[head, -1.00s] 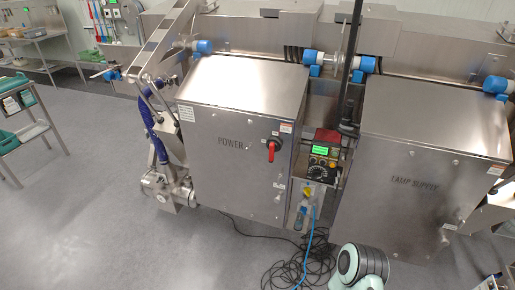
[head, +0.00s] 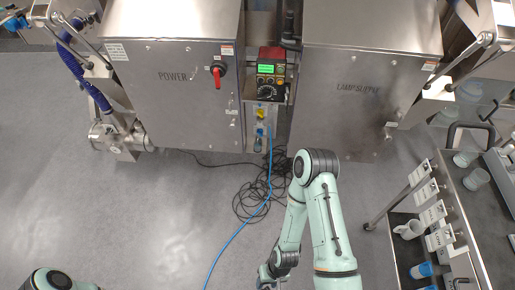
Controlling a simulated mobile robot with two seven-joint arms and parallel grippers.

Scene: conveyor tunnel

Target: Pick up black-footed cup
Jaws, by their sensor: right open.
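I cannot pick out a cup with a black foot at this size. On the cart at the right, two grey cups stand on the top, one (head: 464,158) behind the other (head: 476,179). A white mug (head: 409,229) and a blue cup (head: 422,270) are on the lower level, partly hidden by the white label cards. My right gripper (head: 268,281) is at the bottom edge, left of the cart and well apart from the cups. It is open, and I see nothing in it. Of my left arm only a link shows at the bottom left; its gripper is out of view.
The dark cart (head: 458,200) has white cards along its left edge. Steel cabinets marked POWER (head: 172,85) and LAMP SUPPLY (head: 350,110) stand behind. Black cables (head: 248,200) and a blue hose (head: 235,236) lie on the floor. The grey floor at the left is clear.

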